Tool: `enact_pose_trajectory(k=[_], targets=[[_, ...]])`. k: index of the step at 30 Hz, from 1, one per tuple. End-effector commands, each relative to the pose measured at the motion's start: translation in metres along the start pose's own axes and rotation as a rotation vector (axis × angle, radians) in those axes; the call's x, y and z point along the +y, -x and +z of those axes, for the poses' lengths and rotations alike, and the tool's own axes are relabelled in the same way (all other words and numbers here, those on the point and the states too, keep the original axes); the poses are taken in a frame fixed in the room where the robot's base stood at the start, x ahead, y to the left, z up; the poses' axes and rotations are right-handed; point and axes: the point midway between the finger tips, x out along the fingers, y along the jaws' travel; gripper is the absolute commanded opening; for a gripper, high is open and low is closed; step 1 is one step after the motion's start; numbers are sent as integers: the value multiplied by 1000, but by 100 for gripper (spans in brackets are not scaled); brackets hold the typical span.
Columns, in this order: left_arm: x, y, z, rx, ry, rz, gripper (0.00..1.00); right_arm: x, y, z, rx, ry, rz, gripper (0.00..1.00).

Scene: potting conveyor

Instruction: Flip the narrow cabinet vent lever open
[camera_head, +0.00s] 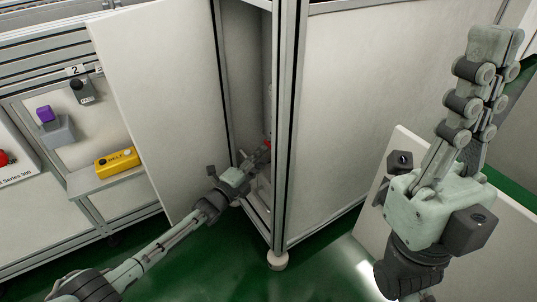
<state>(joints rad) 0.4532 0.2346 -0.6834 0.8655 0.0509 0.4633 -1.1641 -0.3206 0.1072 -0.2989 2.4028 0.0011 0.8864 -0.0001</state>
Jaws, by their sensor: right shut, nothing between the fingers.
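The narrow cabinet (245,70) stands open in the middle of the head view. A small red part (268,145), possibly the vent lever, shows low inside it at the right. Its shape and position are too small and covered to tell. My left gripper (260,156) reaches into the lower opening, with its fingertips at or very near the red part. I cannot tell whether they touch it or how far the fingers are apart. My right gripper (495,50) is raised at the right, fingers pointing up, shut and empty, away from the cabinet opening.
The white cabinet door (155,95) is swung open left of the opening. A metal post (288,120) borders the opening on the right, beside a wide white panel (375,90). A yellow control box (117,160) sits on a ledge at left. Green floor (225,265) shows below.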

Motion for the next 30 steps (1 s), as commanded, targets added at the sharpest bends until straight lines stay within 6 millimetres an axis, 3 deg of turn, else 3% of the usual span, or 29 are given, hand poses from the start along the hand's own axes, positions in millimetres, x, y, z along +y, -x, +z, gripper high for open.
enact_pose_trajectory(k=[7, 17, 26, 30], targets=[[2, -31, 0, 0, 0, 0, 34, -2, 0, 4, 21, 4, -34, 0], [0, -36, 0, -1, 2, 1, 34, -2, -3, 4, 25, 5, -41, 0], [0, -36, 0, -1, 2, 1, 0, -2, -3, 4, 25, 5, -41, 0], [0, -36, 0, -1, 1, 1, 0, -2, -3, 4, 25, 5, -41, 0]])
